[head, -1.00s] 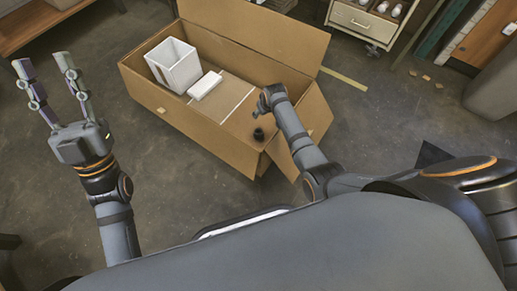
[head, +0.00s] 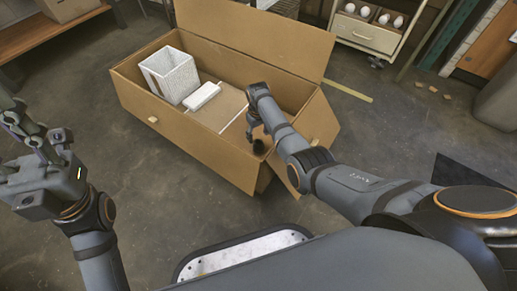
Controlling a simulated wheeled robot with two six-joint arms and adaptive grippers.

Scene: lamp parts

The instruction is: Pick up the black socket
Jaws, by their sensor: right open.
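The black socket (head: 260,147) is a small dark piece at the right end of the open cardboard box. My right gripper (head: 251,133) reaches down into that end of the box, just above and beside the socket, and is open. Its fingers partly overlap the socket from this angle, and I cannot tell whether they touch it. My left gripper (head: 14,148) is at the left edge of the head view, partly cut off, with its fingers apart and nothing seen between them.
The cardboard box (head: 190,152) has raised walls and an open flap at the back. Inside are a white box-shaped shade (head: 171,75), a small white block (head: 203,97) and a flat cardboard piece (head: 228,100). A drawer cart (head: 366,33) stands behind; grey floor surrounds the box.

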